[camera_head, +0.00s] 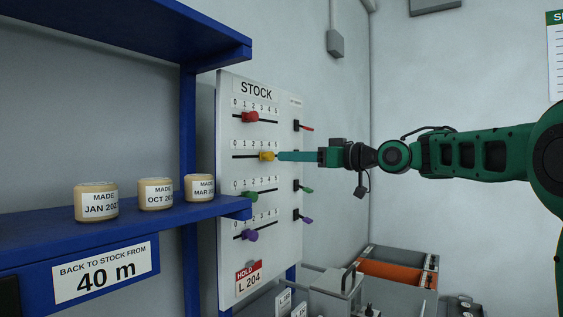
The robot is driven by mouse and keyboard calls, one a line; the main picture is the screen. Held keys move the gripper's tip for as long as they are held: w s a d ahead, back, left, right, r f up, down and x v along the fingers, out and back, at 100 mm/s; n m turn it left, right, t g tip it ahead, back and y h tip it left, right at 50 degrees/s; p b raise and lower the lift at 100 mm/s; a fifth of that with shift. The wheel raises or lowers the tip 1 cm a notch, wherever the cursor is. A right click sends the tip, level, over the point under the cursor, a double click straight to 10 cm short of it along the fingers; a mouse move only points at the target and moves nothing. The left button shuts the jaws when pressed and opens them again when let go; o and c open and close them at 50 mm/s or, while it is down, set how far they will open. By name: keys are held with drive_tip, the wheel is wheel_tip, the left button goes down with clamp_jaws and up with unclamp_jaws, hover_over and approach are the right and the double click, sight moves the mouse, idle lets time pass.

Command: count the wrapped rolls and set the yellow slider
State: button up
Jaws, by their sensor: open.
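A white STOCK board (227,260) carries rows of sliders, each under a number scale starting at 0. The yellow slider (266,156) is in the second row, right of the middle of its slot; its exact number is too small to read surely. My gripper (281,156) is open, its teal fingers pointing left with tips at the yellow slider's right side; I cannot tell whether they touch it. Three wrapped rolls stand on the blue shelf: one labelled MADE JAN (96,203), one MADE OCT (155,195), one MADE MAR (200,188). Their years are partly unreadable.
Red (250,117), green (250,196) and purple (250,235) sliders sit in the other rows, with small levers to their right. A red HOLD L 204 tag (248,278) hangs low. The blue shelf (60,232) reaches the board's left edge. Metal equipment (340,283) stands below right.

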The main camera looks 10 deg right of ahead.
drive_tip(key=v, duration=0.5)
idle(0.3)
drive_tip(key=s+d+f+m+g+h, duration=0.1)
drive_tip(key=s+d+f+m+h, duration=0.35)
drive_tip(key=d+f, duration=0.6)
drive_tip(key=s+d+f+m+g+h, duration=0.2)
drive_tip(key=s+d+f+m+h, duration=0.35)
drive_tip(key=f, duration=0.85)
drive_tip(key=s+d+f+m+g+h, duration=0.1)
drive_tip(key=s+d+f+m+g, duration=0.1)
drive_tip(key=s+f, duration=0.4)
drive_tip(key=s+d+f+m+g+h, duration=0.1)
drive_tip(key=s+d+f+g, duration=0.3)
drive_tip(key=s, duration=1.2)
drive_tip(key=s+d+f+m+g+h, duration=0.1)
drive_tip(key=s+d+f+m+g, duration=0.1)
drive_tip(key=s+f, duration=0.6)
drive_tip(key=s+d+m, duration=0.1)
drive_tip(key=s, duration=0.2)
drive_tip(key=shift+f+g+h, duration=0.3)
drive_tip(key=shift+f+g, duration=0.05)
drive_tip(key=shift+g, duration=0.05)
